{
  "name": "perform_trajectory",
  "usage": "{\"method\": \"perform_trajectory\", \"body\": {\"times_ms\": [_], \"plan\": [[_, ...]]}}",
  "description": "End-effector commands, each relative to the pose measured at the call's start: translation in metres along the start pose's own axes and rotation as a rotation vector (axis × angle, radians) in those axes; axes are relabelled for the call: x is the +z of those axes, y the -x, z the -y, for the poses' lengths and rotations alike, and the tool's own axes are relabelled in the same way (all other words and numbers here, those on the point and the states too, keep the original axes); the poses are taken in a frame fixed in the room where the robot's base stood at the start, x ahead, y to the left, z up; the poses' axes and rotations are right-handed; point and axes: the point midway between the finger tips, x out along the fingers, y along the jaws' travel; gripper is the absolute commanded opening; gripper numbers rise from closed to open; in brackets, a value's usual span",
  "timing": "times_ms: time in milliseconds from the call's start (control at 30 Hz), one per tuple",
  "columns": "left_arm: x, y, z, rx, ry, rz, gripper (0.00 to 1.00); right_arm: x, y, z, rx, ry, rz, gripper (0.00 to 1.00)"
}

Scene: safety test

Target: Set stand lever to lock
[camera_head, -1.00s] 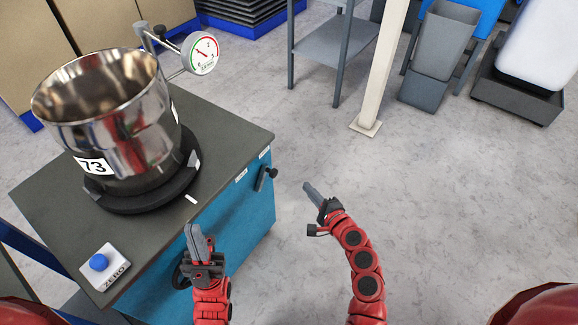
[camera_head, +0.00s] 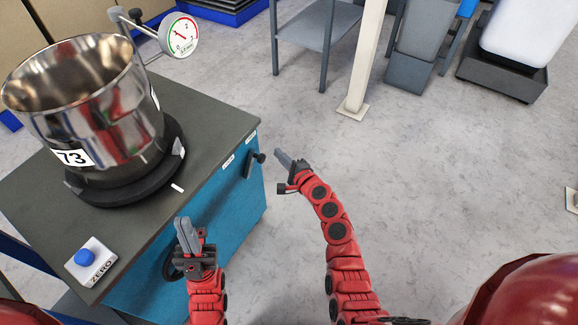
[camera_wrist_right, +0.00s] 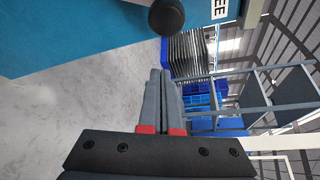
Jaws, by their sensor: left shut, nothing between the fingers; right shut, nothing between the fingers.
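The stand is a blue cabinet (camera_head: 222,215) with a dark grey top. Its lever (camera_head: 252,166) is a short black bar with a round knob on the right side face, below two small white labels, which are too small to read in the head view. My right gripper (camera_head: 279,153) is shut and empty, its tips just right of the knob and apparently apart from it. In the right wrist view the black knob (camera_wrist_right: 167,17) is above the closed fingers (camera_wrist_right: 161,74), beside a label ending in "EE". My left gripper (camera_head: 183,222) is shut and empty by the stand's front edge.
A steel pot (camera_head: 85,95) marked 73 sits on a black round base on the stand. A dial gauge (camera_head: 180,35) stands behind it. A blue ZERO button (camera_head: 85,257) is at the front corner. A cream post (camera_head: 362,60) and grey shelf stand beyond clear floor.

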Motion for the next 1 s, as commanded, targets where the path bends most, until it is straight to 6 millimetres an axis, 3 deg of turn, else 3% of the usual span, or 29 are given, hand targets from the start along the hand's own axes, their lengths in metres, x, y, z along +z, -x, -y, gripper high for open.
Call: {"method": "perform_trajectory", "body": {"times_ms": [100, 300, 800, 1000], "plan": [[-0.002, -0.009, 0.001, 0.0, 0.0, 0.0, 0.0, 0.018, 0.006, 0.002, 0.001, 0.001, 0.001, 0.0], [-0.002, -0.014, 0.001, 0.0, 0.0, 0.0, 0.0, 0.035, 0.013, 0.001, -0.001, 0.0, -0.001, 0.0], [-0.002, -0.013, 0.001, 0.0, 0.0, 0.0, 0.0, 0.038, 0.013, -0.001, -0.003, 0.004, -0.001, 0.0], [-0.001, -0.006, 0.0, 0.0, 0.0, 0.0, 0.0, 0.051, 0.009, -0.004, -0.02, 0.038, 0.002, 0.0]]}}
